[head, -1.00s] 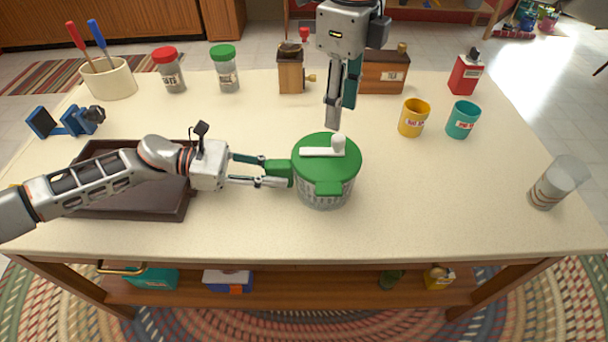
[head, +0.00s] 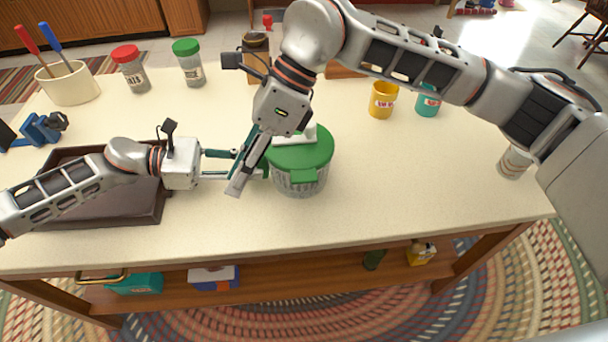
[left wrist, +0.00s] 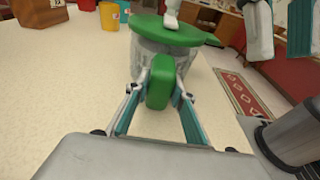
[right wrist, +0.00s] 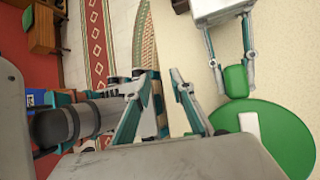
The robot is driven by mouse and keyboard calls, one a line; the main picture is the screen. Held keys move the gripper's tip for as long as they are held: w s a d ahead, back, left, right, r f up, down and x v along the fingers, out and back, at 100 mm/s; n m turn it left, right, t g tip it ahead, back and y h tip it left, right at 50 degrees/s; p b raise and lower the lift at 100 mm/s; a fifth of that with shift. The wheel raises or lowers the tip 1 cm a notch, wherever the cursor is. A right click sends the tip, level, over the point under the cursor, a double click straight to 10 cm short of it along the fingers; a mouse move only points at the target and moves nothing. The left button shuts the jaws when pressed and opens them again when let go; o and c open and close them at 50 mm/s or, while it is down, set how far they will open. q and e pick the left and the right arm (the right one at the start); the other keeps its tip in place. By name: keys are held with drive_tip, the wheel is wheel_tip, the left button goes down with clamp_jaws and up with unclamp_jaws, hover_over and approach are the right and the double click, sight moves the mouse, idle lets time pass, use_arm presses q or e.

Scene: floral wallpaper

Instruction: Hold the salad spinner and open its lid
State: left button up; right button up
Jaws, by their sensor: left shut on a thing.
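The salad spinner (head: 299,180) stands upright on the table, with a clear basket, green lid (head: 312,152) and white crank (head: 309,134). My left gripper (head: 264,173) is shut on its green side handle (left wrist: 160,82), left of the bowl. The lid sits on the bowl, and a green tab (head: 304,176) faces front. My right gripper (head: 236,188) hangs empty above my left gripper's fingers, left of the lid, partly hiding the lid's left edge and the handle. In the right wrist view its fingers (right wrist: 164,74) are a little apart, with the lid (right wrist: 278,140) to their right.
A dark tray (head: 100,212) lies under my left arm. A yellow cup (head: 383,100) and a teal cup (head: 428,103) stand behind right; a clear glass (head: 514,162) is at right. Shakers (head: 131,70) and a utensil crock (head: 70,84) stand back left. The front right tabletop is clear.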

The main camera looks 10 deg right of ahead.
drive_tip(key=s+a+r+n+g+y, duration=0.1)
drive_tip(key=s+a+y, duration=0.3)
drive_tip(key=y, duration=0.1)
drive_tip(key=r+m+t+y, duration=0.1)
drive_tip(key=m+t+y, duration=0.6)
drive_tip(key=m+t, duration=0.5)
hover_over(304, 177)
drive_tip(key=d, duration=0.1)
drive_tip(key=shift+s+r+n+t, duration=0.1)
drive_tip(key=shift+s+n+t, duration=0.2)
drive_tip(key=shift+n+t, duration=0.65)
drive_tip(key=s+d+f+m+g+h, duration=0.2)
drive_tip(key=s+d+f+m, duration=0.2)
drive_tip(key=d+f+m, duration=0.65)
drive_tip(key=w+a+r, duration=0.1)
drive_tip(key=a, duration=0.2)
drive_tip(key=w+a+r+m, duration=0.1)
drive_tip(key=w+a, duration=0.1)
drive_tip(key=a, duration=0.2)
drive_tip(key=w+a+r+m, duration=0.1)
drive_tip(key=a, duration=0.3)
drive_tip(key=shift+w+a+r, duration=0.1)
drive_tip(key=shift+w+a, duration=0.15)
drive_tip(key=shift+w, duration=0.1)
